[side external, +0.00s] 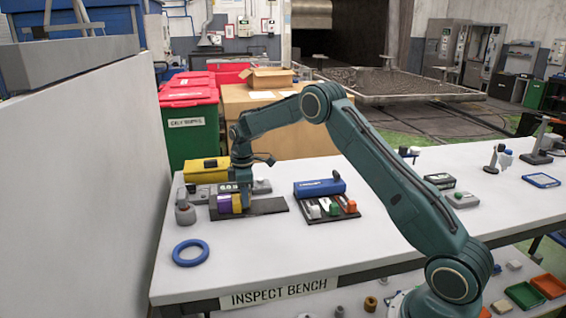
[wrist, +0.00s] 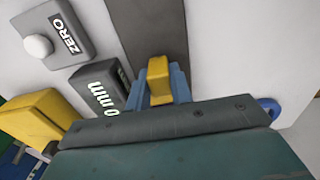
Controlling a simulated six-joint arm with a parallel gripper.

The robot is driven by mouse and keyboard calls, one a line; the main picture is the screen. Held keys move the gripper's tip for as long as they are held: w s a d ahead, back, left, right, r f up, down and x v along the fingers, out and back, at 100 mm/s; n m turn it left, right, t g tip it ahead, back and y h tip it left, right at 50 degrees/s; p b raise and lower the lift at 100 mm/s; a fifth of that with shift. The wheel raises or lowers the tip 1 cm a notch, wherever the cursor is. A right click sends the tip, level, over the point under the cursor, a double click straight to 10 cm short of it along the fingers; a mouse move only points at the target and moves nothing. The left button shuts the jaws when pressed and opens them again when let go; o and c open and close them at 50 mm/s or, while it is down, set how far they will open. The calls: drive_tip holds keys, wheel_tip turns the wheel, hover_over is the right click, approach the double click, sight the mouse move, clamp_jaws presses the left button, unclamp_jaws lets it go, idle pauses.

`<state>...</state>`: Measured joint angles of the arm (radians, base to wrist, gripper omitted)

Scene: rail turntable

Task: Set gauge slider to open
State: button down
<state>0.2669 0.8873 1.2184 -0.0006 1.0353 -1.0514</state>
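The gauge is a dark flat rail (side external: 268,206) on the inspect bench, with a display block (wrist: 100,88) beside it that reads in mm. A yellow-orange slider knob (wrist: 158,80) stands on the rail; in the side view it shows as an orange block (side external: 237,203) next to a purple one (side external: 224,203). My gripper (wrist: 160,88) is down at the rail, with bluish parts on both sides of the knob. Whether the fingers press on the knob or only straddle it I cannot tell. The knob's lower part is hidden.
A grey ZERO button box (wrist: 62,42) and a yellow case (side external: 206,169) lie close by. A blue ring (side external: 190,252) lies at the front left. A dark tray with coloured pieces (side external: 345,214) and a blue case (side external: 320,187) stand to the right.

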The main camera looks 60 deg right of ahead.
sight(272, 204)
drive_tip(key=shift+s+d, duration=3.05)
drive_tip(key=shift+d, duration=0.05)
drive_tip(key=c, duration=1.4)
unclamp_jaws()
drive_tip(key=shift+c, duration=0.2)
drive_tip(key=shift+o, duration=1)
drive_tip(key=shift+a+r, duration=0.1)
drive_tip(key=shift+r, duration=0.15)
wheel_tip(272, 204, up, 13)
drive_tip(key=shift+r, duration=0.2)
